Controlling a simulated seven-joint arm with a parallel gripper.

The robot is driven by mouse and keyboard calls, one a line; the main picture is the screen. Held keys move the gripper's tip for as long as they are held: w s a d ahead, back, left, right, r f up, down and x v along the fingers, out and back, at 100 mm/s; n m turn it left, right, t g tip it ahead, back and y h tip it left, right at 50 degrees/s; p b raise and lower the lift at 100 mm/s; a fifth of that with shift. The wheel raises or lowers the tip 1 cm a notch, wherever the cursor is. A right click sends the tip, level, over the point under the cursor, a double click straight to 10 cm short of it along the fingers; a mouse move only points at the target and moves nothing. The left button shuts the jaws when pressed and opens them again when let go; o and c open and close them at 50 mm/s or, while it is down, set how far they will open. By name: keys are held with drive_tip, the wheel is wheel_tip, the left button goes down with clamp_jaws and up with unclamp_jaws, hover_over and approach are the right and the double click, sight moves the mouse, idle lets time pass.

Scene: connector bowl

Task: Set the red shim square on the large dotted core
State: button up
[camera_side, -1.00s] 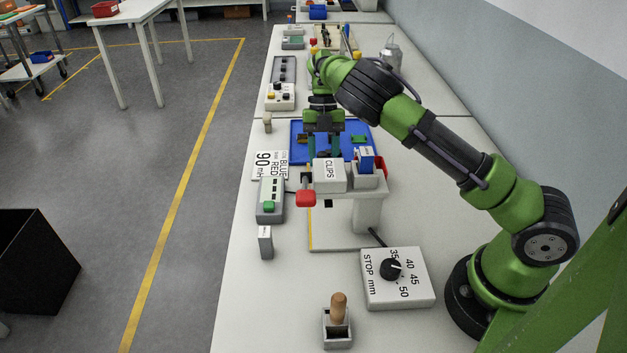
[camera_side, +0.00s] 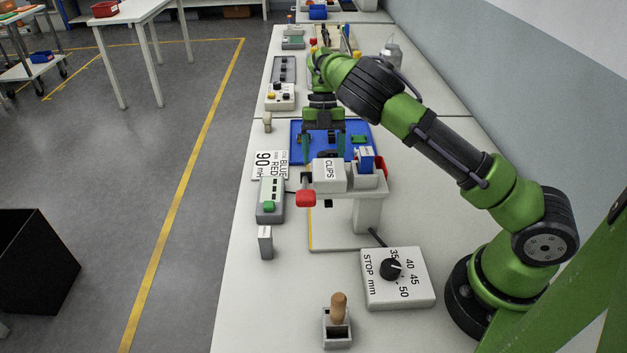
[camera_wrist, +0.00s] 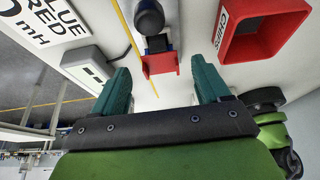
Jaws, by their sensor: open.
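My gripper (camera_side: 324,146) is over the blue tray (camera_side: 296,153), with its fingers apart and no held piece visible. It also shows in the wrist view (camera_wrist: 163,86), with two teal fingers spread wide. A dark piece (camera_side: 328,153) lies on the tray below and between the fingers; it is too small to tell whether it bears dots. A green piece (camera_side: 358,139) lies on the right part of the tray. I cannot make out the red shim for certain. In the wrist view a red part (camera_wrist: 160,65) shows beyond the fingers, under a black knob.
A green-button box (camera_side: 270,200) and card (camera_side: 268,165) are left. A stop dial (camera_side: 397,278) is nearer the camera.

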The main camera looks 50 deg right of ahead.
drive_tip(key=v, duration=1.6)
drive_tip(key=s+d+f+n+h, duration=0.25)
drive_tip(key=d+n, duration=0.35)
drive_tip(key=n, duration=0.5)
drive_tip(key=s+a+r+n+t, duration=0.2)
drive_tip(key=s+a+n+t, duration=0.1)
drive_tip(key=s+a+n, duration=0.3)
drive_tip(key=s+a+r+n+t+y, duration=0.1)
drive_tip(key=s+a+n+t, duration=0.3)
drive_tip(key=s+n, duration=0.6)
drive_tip(key=s+a+r+n+t, duration=0.3)
drive_tip(key=s+a+n, duration=0.5)
drive_tip(key=n, duration=0.6)
drive_tip(key=shift+o, duration=0.5)
drive_tip(key=shift+a, duration=0.15)
